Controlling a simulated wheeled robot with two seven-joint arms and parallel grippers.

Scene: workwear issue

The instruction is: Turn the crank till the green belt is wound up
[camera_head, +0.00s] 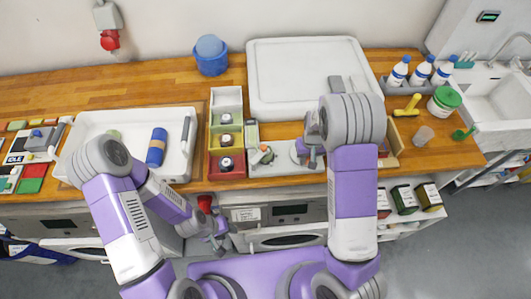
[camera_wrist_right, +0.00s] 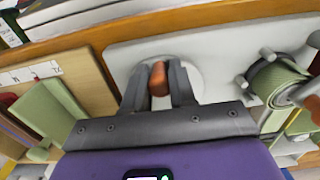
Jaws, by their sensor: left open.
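The green belt (camera_wrist_right: 279,80) is coiled on a spool with pale pegs on a light grey plate (camera_wrist_right: 214,58). The spool (camera_head: 262,155) also shows in the head view, left of my right gripper. An orange-brown knob (camera_wrist_right: 158,79) stands over a pale round disc (camera_wrist_right: 184,72) on the same plate. My right gripper (camera_wrist_right: 159,88) has its two fingers closed around this knob; it also shows in the head view (camera_head: 307,153), partly hidden by my wrist. My left gripper (camera_head: 219,238) is open and empty, low in front of the counter.
Left of the spool stands a box with red, yellow and white compartments (camera_head: 226,100). A white tray (camera_head: 89,126) with a blue roll lies further left. A large white lidded case (camera_head: 262,80) stands behind. Bottles (camera_head: 398,72) and a sink (camera_head: 490,104) are at the right.

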